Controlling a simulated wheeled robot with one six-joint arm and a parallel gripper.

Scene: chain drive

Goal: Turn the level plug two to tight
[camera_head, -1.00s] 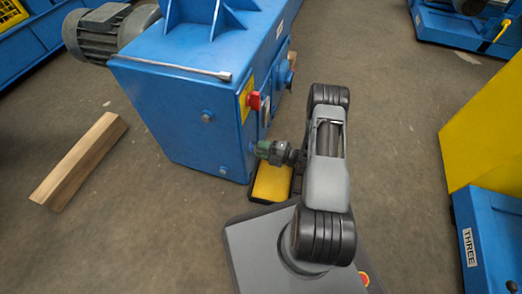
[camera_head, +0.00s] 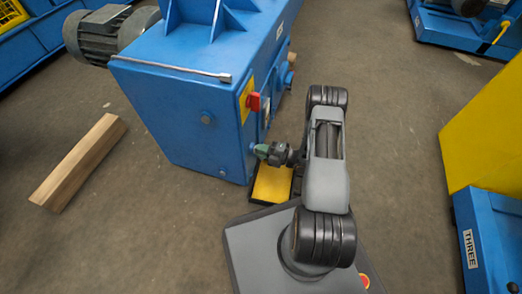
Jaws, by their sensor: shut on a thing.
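The blue machine housing (camera_head: 185,115) stands in the middle of the view. A small blue plug (camera_head: 252,147) sits low on its right-hand face, partly covered by my gripper. My gripper (camera_head: 262,151) reaches left from my arm to that face, and its greenish jaws are shut at the plug. The fingertips are small here, so how they sit on the plug is hard to see.
A yellow tray with a black rim (camera_head: 272,184) lies on the floor below my gripper. A red switch (camera_head: 253,101) is above it. A wrench (camera_head: 180,71) lies along the housing's top edge. A wooden beam (camera_head: 80,160) lies at left. A blue unit marked THREE (camera_head: 490,235) stands at right.

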